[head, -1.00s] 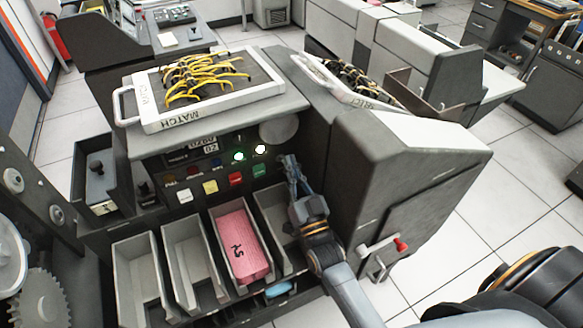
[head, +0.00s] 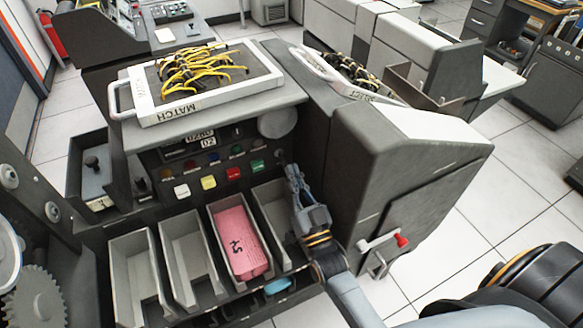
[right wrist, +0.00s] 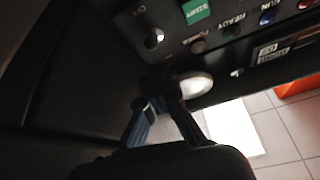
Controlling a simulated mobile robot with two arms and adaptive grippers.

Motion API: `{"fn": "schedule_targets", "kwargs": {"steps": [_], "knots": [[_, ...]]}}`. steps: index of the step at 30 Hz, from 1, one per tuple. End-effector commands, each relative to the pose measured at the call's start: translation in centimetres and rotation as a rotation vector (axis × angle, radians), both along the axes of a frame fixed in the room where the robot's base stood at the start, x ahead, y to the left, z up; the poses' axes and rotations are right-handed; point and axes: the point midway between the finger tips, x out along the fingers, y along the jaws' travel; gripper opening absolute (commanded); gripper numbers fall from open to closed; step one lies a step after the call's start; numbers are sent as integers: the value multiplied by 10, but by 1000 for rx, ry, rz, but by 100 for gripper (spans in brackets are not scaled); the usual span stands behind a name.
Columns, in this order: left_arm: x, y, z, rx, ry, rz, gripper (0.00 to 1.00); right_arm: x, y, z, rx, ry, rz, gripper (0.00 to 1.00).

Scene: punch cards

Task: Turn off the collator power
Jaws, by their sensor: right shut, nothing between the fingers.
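The collator (head: 390,150) is a dark grey machine with a front panel of colored buttons and small lamps. The panel lamps are dark. A small metal switch (right wrist: 153,38) sits beside the green START button (right wrist: 196,10) in the right wrist view; its label is only partly legible. An unlit lamp (right wrist: 197,46) labelled POWER is close by. My right gripper (head: 290,168) is shut and empty at the panel's right end, just below the switch area. Its fingertips (right wrist: 163,88) show apart from the switch in the wrist view. My left gripper is out of view.
Several card bins (head: 135,262) stand below the panel, one holding pink cards (head: 238,243). A MATCH plugboard (head: 205,85) with yellow wires lies on top. Open tiled floor (head: 480,215) is at the right.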

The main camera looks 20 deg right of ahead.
Motion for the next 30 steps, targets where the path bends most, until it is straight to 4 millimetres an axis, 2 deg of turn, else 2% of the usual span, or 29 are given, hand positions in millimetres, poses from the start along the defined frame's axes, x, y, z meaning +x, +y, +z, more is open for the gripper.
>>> {"fn": "schedule_targets", "kwargs": {"steps": [6, 13, 18, 30], "knots": [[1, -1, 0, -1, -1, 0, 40, -45, 2, -21, 0, 5, 1, 0], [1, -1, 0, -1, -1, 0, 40, -80, 3, -35, 0, 3, 1, 0], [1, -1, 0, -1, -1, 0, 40, -91, 3, -39, 0, 0, 0, 0], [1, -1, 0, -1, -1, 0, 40, -92, 3, -40, 0, 1, 0, 0]]}}
